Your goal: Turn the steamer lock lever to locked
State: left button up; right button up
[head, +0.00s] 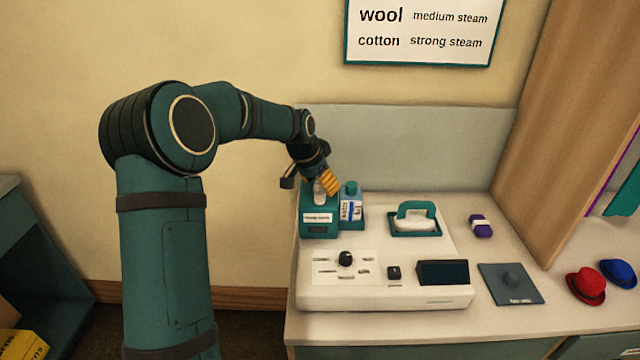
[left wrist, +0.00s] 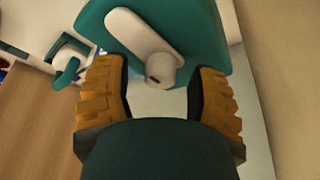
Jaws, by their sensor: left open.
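The steamer (head: 385,290) is a white console on the counter with a teal tank block (head: 319,227) at its back left. The lock lever (left wrist: 140,38) is pale grey and lies on the teal face in the left wrist view, its rounded end towards me. My left gripper (left wrist: 160,70) is open, with one orange finger on each side of that end and gaps between. In the head view the left gripper (head: 328,184) is at the top of the teal block and partly hides the lever. Lock markings are not readable. My right gripper is not in view.
A labelled bottle (head: 351,206) stands close right of the teal block. A teal-handled iron (head: 415,216) rests behind the black knob (head: 345,258) and dark screen (head: 443,272). A purple item (head: 480,226), grey pad (head: 511,284), red hat (head: 587,286) and blue hat (head: 618,273) are right.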

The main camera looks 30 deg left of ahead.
pick_arm(q)
jog(key=shift+c, duration=0.4)
grip_shut()
jog(key=shift+n, duration=0.3)
jog(key=n+y+p, duration=0.1)
jog(key=n+y, duration=0.1)
jog(key=n, duration=0.2)
jog(key=shift+d, duration=0.15)
jog(key=n+y, duration=0.1)
jog(key=n, duration=0.1)
jog(key=n+y, duration=0.1)
jog(key=n, duration=0.2)
jog(key=shift+n+g, duration=0.3)
jog(key=shift+g, duration=0.1)
jog(key=n+p, duration=0.1)
jog(key=n, duration=0.1)
jog(key=shift+n+g+y, duration=0.4)
jog(key=n+g+p, duration=0.1)
jog(key=n, duration=0.2)
jog(key=shift+y, duration=0.3)
jog(key=shift+f+n+g+p, duration=0.1)
jog(key=shift+n+g+p, duration=0.3)
jog(key=shift+n, duration=0.6)
jog(key=shift+s, duration=0.1)
